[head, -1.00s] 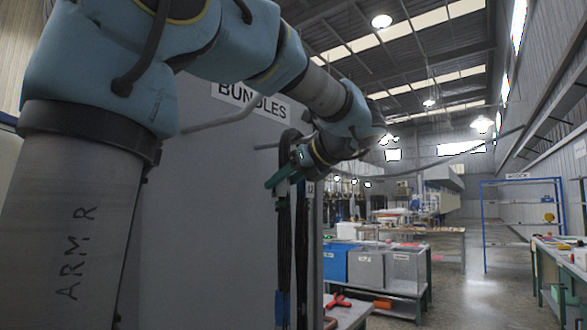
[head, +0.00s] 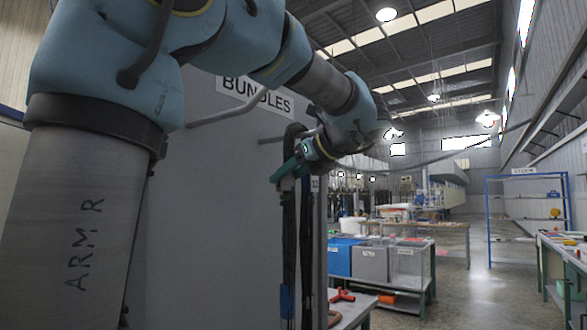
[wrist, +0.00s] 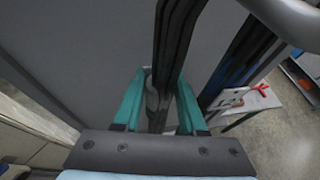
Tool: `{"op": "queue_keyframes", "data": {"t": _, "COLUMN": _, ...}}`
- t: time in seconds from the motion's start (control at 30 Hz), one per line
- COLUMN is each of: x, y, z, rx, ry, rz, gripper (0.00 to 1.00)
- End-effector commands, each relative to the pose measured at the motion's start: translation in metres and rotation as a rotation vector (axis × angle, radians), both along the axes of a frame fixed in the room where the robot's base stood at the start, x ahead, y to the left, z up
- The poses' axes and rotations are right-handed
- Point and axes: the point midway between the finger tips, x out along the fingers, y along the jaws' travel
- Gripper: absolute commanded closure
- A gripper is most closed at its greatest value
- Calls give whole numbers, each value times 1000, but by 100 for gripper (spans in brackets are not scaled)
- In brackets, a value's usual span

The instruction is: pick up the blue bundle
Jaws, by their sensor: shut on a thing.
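Black hose bundles hang in front of a grey panel in the head view. The left one has a blue band (head: 287,301) low down; I take it as the blue bundle. Its strands run down from a grey peg (head: 270,139). My gripper (head: 285,172), with green fingers, is at the upper part of the hanging strands. In the wrist view, my gripper (wrist: 158,88) has a dark bundle (wrist: 176,40) between its fingers. Another dark strand group with a bluish edge (wrist: 238,48) hangs to the right, outside the fingers. Which group carries the band is unclear there.
The grey panel (head: 215,220) with a BUNDLES sign (head: 257,96) stands close behind the strands. A second peg (head: 222,112) sticks out to the left. A table with a red tool (head: 342,296) is at lower right. The aisle (head: 480,275) is open floor.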

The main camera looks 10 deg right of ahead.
Motion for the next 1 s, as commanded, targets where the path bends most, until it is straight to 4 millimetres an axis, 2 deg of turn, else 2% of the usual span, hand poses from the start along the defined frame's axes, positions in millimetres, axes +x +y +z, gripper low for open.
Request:
{"op": "queue_keyframes", "data": {"t": 0.27, "x": -3, "y": -3, "z": 10, "rx": -4, "ry": -5, "rz": -1, "gripper": 100}}
{"op": "queue_keyframes", "data": {"t": 0.67, "x": -3, "y": -2, "z": 74, "rx": -4, "ry": -5, "rz": 1, "gripper": 100}}
{"op": "queue_keyframes", "data": {"t": 1.0, "x": -48, "y": -47, "z": 69, "rx": -1, "ry": -2, "rz": -6, "gripper": 100}}
